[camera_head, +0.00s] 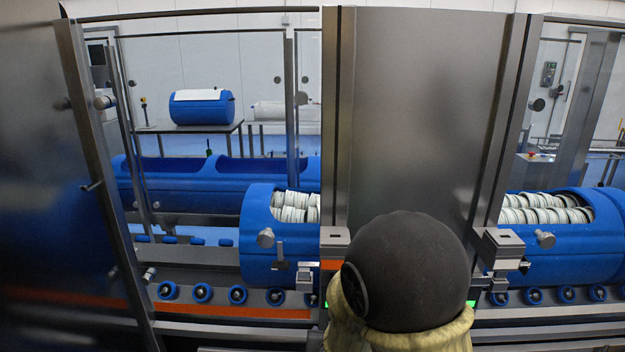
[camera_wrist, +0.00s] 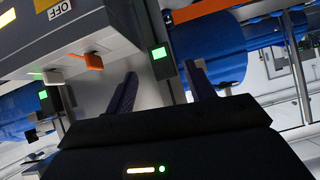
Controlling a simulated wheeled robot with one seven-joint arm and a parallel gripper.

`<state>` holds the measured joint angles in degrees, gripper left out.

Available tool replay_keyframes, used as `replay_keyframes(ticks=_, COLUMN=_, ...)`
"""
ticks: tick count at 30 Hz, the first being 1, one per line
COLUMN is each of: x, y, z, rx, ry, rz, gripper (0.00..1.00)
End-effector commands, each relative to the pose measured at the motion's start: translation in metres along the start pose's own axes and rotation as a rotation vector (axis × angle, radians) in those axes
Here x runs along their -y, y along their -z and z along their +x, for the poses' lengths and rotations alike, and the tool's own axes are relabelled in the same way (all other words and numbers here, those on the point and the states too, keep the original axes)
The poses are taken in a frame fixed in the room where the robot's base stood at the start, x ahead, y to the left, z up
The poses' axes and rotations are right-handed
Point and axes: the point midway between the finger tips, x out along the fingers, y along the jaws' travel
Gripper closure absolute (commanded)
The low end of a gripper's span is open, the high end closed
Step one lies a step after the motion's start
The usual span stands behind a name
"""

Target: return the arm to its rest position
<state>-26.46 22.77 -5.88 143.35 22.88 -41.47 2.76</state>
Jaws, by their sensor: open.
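My gripper (camera_wrist: 164,88) shows in the wrist view with its two dark fingers spread apart. Nothing is between them. Just beyond the fingers is a grey control box (camera_wrist: 85,30) with an "OFF" label and an orange switch (camera_wrist: 93,61). I cannot tell whether a finger touches the box. In the head view my arm shows as a dark rounded link with a pale yellowish cover at the lower middle. My gripper is hidden there.
Behind a metal frame, a blue tub (camera_head: 256,216) with white rolls sits on a roller conveyor (camera_head: 230,310). Another filled blue tub (camera_head: 570,262) is at right. A steel panel (camera_head: 430,110) stands between them. A blue drum (camera_head: 202,108) lies on a back table.

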Motion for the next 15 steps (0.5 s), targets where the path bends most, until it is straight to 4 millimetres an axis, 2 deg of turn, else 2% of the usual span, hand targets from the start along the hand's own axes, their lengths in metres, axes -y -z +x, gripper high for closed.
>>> replay_keyframes(ticks=8, x=-0.045, y=-0.015, z=-0.046, rx=0.306, ry=0.007, rz=-0.013, gripper=0.46)
replay_keyframes(ticks=15, x=-0.088, y=-0.035, z=-0.105, rx=0.563, ry=-0.019, rz=-0.059, gripper=0.46)
